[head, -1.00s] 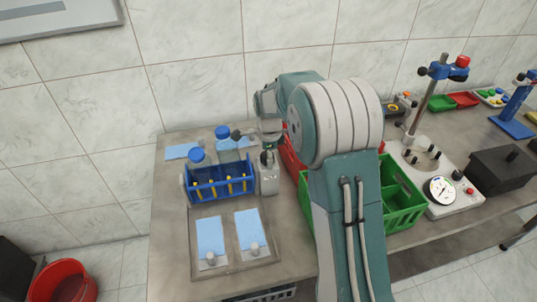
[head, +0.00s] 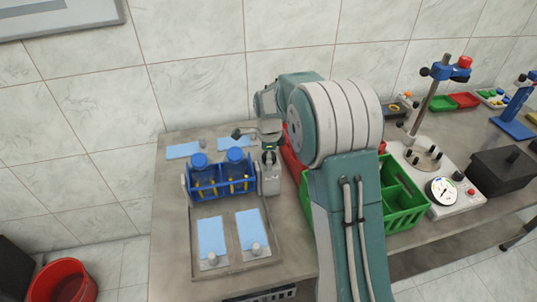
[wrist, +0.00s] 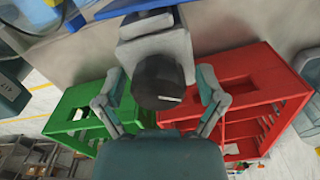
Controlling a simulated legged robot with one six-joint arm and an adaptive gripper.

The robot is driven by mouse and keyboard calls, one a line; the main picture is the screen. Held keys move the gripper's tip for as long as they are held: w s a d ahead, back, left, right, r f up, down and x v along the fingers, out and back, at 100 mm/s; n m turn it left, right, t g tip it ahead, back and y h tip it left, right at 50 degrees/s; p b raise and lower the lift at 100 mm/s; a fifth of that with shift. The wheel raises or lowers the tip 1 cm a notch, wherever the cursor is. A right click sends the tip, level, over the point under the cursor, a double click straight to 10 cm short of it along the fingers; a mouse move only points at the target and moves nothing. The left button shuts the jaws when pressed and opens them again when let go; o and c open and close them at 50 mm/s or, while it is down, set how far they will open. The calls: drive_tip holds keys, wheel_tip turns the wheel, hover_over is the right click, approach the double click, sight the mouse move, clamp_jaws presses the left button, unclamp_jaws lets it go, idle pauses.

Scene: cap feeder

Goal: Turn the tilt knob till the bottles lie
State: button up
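The blue bottle rack (head: 222,190) holds two bottles with blue caps, a left bottle (head: 200,160) and a right bottle (head: 236,155). Both caps show large over the rack and face toward the front, so the bottles look tilted; the exact angle is unclear. The black tilt knob (wrist: 160,80) with a white pointer line sits on the grey block (head: 271,180) at the rack's right end. My gripper (wrist: 160,76) is over the knob, one finger on each side, with gaps between fingers and knob. In the head view my gripper (head: 269,152) partly hides the knob.
Two light blue pads (head: 211,238) lie on the tray in front of the rack, and more lie behind it. A green crate (head: 402,200) and a red crate (head: 291,158) stand close on the right. A gauge fixture (head: 441,190) is farther right.

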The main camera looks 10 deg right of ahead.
drive_tip(key=n, duration=0.3)
drive_tip(key=shift+n, duration=0.3)
drive_tip(key=n, duration=0.3)
drive_tip(key=shift+a, duration=0.1)
drive_tip(key=shift+n, duration=1.2)
drive_tip(key=c, duration=1.1)
drive_tip(key=shift+o, duration=0.2)
drive_tip(key=m, duration=0.4)
drive_tip(key=shift+s+m, duration=0.1)
drive_tip(key=shift+m, duration=0.3)
drive_tip(key=m, duration=0.5)
drive_tip(key=shift+s+f, duration=0.1)
drive_tip(key=o, duration=1.1)
drive_tip(key=shift+c, duration=0.2)
drive_tip(key=shift+a, duration=0.1)
